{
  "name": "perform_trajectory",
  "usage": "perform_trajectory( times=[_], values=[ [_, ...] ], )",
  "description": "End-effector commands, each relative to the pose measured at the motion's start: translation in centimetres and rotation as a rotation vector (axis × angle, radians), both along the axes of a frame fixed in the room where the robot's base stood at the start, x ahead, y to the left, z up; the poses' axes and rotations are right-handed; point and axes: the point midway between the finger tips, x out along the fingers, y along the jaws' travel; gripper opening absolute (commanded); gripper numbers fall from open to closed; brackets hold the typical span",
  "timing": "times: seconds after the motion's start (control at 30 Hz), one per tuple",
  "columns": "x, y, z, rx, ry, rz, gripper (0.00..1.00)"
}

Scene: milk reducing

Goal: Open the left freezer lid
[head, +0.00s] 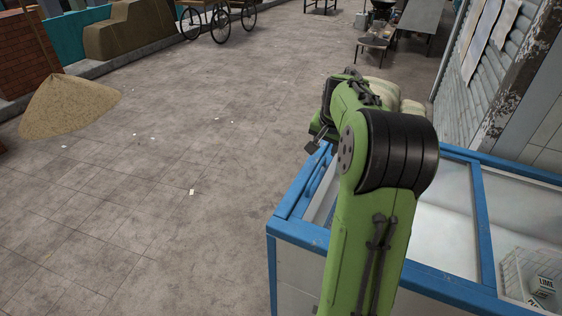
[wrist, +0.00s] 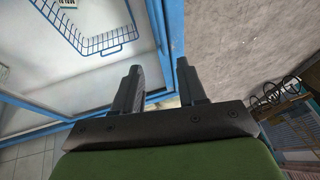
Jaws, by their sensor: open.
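The freezer (head: 300,232) is a white chest with a blue frame at the lower right of the head view. Its left lid, with a blue frame and clear pane (head: 447,240), appears closed, but my green arm hides much of it. My gripper (head: 316,142) is at the freezer's far left edge, partly hidden by the arm. In the wrist view my gripper (wrist: 158,68) is open, with its two dark fingers apart. A blue rail of the freezer (wrist: 166,38) runs behind the gap between them. I cannot tell whether the fingers touch it.
A wire basket with a carton (head: 541,286) is inside the freezer's right part. A corrugated wall (head: 487,75) stands behind on the right. Pale sacks (head: 385,95) lie beyond my arm. The paved floor (head: 190,150) to the left is open, with a sand pile (head: 68,104) farther off.

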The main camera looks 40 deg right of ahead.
Motion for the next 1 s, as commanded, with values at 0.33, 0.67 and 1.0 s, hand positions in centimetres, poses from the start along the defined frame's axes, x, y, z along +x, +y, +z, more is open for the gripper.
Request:
perform_trajectory(
  times=[0.33,0.67,1.0],
  values=[
    [1.1,-1.8,-3.9,0.01,-0.002,-0.021,0.41],
    [3.9,-3.9,-11.4,0.009,-0.003,-0.02,0.41],
    [5.2,-4.9,-14.6,0.005,-0.005,-0.02,0.41]
  ],
)
